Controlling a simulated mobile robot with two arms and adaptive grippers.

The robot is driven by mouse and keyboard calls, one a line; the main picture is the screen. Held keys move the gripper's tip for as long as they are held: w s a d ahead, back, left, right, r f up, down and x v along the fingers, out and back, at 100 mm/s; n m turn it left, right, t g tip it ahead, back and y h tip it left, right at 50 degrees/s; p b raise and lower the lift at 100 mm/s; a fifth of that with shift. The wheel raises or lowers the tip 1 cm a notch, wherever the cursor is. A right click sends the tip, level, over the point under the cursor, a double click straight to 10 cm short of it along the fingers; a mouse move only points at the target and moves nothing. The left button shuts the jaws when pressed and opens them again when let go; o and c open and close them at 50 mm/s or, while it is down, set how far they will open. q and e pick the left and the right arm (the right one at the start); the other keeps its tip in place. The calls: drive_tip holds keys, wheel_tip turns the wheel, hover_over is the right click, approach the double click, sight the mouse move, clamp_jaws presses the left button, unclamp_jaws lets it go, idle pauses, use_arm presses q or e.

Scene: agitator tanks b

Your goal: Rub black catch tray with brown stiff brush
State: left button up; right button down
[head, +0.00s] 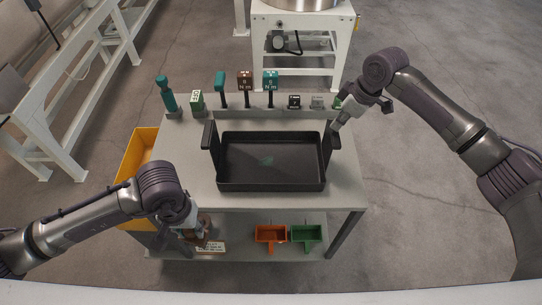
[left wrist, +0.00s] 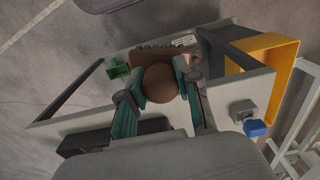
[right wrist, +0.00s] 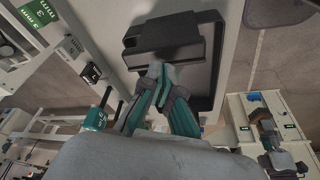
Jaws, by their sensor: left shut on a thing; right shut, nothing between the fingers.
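The black catch tray (head: 270,185) sits on the grey bench top, with an upright handle at each end and a small greenish patch (head: 267,161) on its floor. My left gripper (head: 190,229) is low in front of the bench, by the lower shelf. It is shut on the round knob of the brown stiff brush (left wrist: 160,84); the brush's bristle block shows behind the knob, and the fingers partly hide it. My right gripper (head: 337,125) is shut and empty at the tray's right handle. In the right wrist view its fingertips (right wrist: 160,72) overlap the black handle; I cannot tell whether they touch.
A row of teal, brown and green tools (head: 245,88) stands along the bench's back edge. A yellow bin (head: 137,153) is at the left. Orange (head: 271,233) and green (head: 306,235) scoops and a white label (head: 210,247) are on the lower shelf (head: 345,222).

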use_arm(q)
drive_tip(key=shift+f, duration=0.1)
use_arm(e)
drive_tip(key=shift+f, duration=0.8)
drive_tip(key=shift+r, duration=0.1)
